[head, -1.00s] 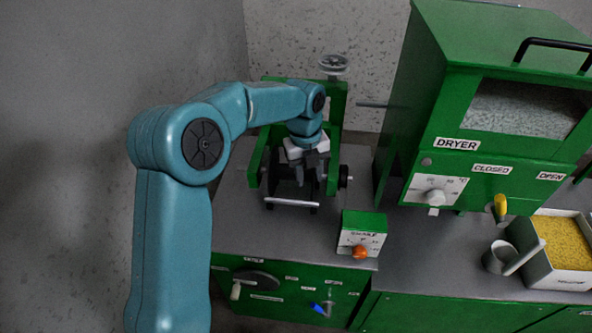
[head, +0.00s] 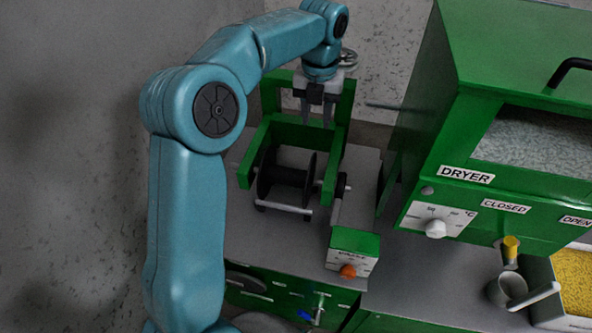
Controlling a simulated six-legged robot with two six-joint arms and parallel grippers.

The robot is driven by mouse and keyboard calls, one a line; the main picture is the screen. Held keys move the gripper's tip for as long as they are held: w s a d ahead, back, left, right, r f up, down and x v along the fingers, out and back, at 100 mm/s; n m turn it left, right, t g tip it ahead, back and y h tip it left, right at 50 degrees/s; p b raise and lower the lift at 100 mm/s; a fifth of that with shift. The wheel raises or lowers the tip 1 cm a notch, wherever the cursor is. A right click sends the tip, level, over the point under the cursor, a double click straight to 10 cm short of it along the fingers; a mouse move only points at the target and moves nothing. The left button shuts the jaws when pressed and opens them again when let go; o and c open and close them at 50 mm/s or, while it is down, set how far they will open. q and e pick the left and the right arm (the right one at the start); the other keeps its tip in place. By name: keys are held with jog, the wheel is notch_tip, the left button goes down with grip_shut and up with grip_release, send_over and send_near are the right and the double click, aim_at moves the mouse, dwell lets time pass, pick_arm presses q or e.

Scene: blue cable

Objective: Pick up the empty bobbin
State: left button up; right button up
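The empty bobbin (head: 284,180) is a black spool with two round flanges and a bare core. It sits in the green winder frame (head: 258,143) on the grey worktop. My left gripper (head: 316,122) is above and behind the bobbin, in front of the tall green uprights. Its two dark fingers point down, spread apart with nothing between them, and are clear of the bobbin. My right gripper is not in view.
A silver bar (head: 284,209) runs low in front of the bobbin. A small green control box (head: 353,251) with an orange knob stands at the front right. The green dryer (head: 490,140) fills the right side, with a grey cup (head: 506,291) below it.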

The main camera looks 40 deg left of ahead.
pick_arm(q)
send_near(311, 162)
notch_tip(311, 162, down, 6)
jog(key=shift+w+a+r, duration=0.1)
jog(key=shift+w+r, duration=0.05)
jog(key=shift+r, duration=0.1)
jog(key=shift+s+f, duration=0.35)
jog(key=shift+f, duration=0.05)
jog(key=f, duration=0.4)
jog(key=shift+w+f, duration=0.25)
jog(key=shift+f, duration=0.1)
jog(key=shift+s+r, duration=0.1)
jog(key=shift+s, duration=0.1)
jog(key=shift+w, duration=0.15)
grip_shut()
